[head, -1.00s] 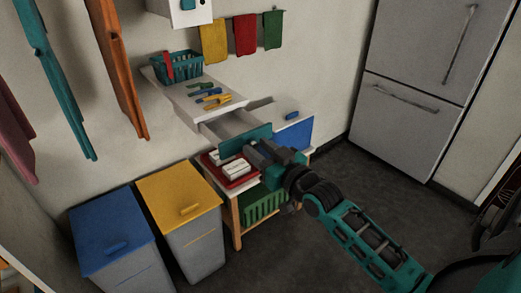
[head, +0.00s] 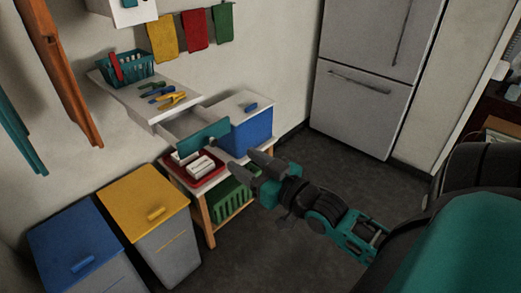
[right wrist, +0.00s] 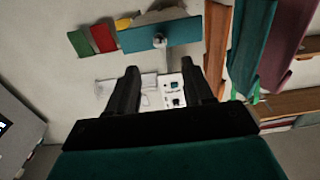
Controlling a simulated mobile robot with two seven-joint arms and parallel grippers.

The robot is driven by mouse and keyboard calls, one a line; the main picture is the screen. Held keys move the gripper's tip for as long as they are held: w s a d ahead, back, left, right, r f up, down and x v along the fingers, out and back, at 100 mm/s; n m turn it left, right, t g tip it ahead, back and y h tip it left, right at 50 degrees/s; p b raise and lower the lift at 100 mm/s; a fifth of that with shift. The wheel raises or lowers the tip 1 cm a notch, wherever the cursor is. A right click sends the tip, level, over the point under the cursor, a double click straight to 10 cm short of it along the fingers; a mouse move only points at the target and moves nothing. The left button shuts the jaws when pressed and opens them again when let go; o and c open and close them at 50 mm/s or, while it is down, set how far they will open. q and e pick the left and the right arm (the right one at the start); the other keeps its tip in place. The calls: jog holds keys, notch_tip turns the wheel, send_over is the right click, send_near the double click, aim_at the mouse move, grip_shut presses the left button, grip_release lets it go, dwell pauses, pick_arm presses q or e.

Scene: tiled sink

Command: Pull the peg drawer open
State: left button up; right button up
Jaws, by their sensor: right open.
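The peg drawer (head: 203,137) has a teal front and sticks out, open, from under the white wall shelf (head: 150,105). Its pale inside shows behind the front. In the right wrist view the teal drawer front (right wrist: 185,27) with a small round knob (right wrist: 160,41) is beyond the fingertips. My right gripper (head: 253,164) is open and empty, in front of the drawer and apart from it. Its two spread fingers also show in the right wrist view (right wrist: 162,75). My left gripper is not in view.
A teal basket (head: 127,66) and several coloured pegs (head: 168,97) are on the shelf. Below stand a red tray (head: 195,172) with white blocks, a blue box (head: 250,130) and a green crate (head: 228,200). Yellow (head: 145,203) and blue (head: 75,240) lidded bins stand left. Floor is clear right.

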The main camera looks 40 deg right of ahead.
jog(key=shift+s+d, duration=0.1)
jog(key=shift+s, duration=1.75)
jog(key=s+a+f+n+g, duration=0.1)
jog(key=s+a+f+g, duration=0.2)
jog(key=a+f, duration=0.4)
jog(key=s+a+f+g, duration=0.2)
jog(key=a+f+g, duration=0.2)
jog(key=f, duration=1)
jog(key=a, duration=0.3)
jog(key=shift+s+n+y, duration=0.4)
